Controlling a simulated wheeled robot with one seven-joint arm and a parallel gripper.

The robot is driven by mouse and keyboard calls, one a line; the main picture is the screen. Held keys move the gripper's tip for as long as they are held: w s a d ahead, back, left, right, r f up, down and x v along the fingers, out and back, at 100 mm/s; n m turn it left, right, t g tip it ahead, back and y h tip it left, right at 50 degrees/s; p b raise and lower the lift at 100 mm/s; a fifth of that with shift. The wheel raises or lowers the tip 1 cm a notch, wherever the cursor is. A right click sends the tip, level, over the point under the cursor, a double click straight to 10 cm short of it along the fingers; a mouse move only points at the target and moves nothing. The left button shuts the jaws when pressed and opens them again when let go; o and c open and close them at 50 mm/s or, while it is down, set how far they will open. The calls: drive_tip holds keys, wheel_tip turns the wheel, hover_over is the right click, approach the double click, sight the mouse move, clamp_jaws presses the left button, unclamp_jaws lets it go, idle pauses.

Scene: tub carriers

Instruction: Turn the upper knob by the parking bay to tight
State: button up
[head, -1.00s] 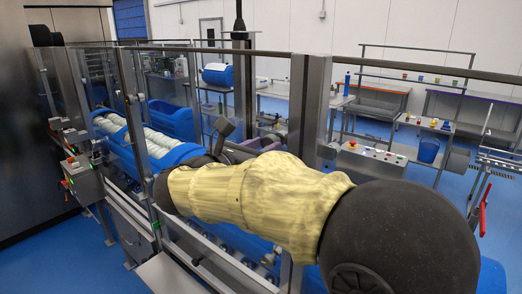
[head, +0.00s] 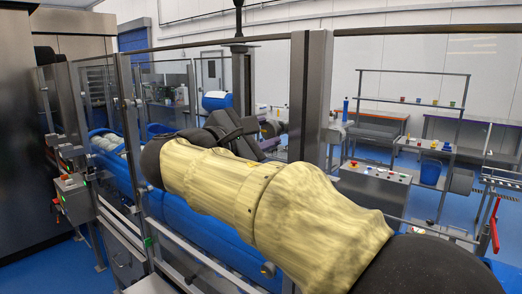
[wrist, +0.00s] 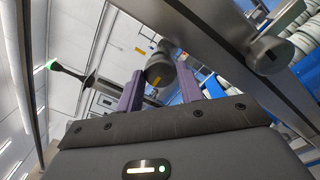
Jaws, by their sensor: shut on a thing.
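The upper knob (wrist: 160,68) is a dark grey cylinder with a yellow mark, between the two purple fingers of my gripper (wrist: 160,80) in the wrist view. My gripper is shut on it. A second, similar knob (wrist: 268,57) with an orange mark sits on the steel post (wrist: 215,45), to the right in the wrist view and apart from the fingers. In the head view, my gripper (head: 272,136) is beside the steel post (head: 306,95), and my forearm hides what lies below. Which way the upper knob is turned is hard to read.
Clear guard panels and steel rails run along the line with blue tubs (head: 205,228) behind and below my arm. A control box (head: 75,198) stands at the left. A button panel (head: 375,183) and shelves with coloured cups are at the right.

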drive_tip(key=m+b, duration=0.4)
drive_tip(key=shift+f+m, duration=0.3)
drive_tip(key=m+b, duration=0.4)
drive_tip(key=shift+m, duration=0.3)
drive_tip(key=m+b, duration=0.3)
drive_tip(key=m, duration=0.1)
drive_tip(key=shift+m, duration=0.3)
drive_tip(key=shift+m+b, duration=1.15)
drive_tip(key=shift+m, duration=0.95)
drive_tip(key=o, duration=1)
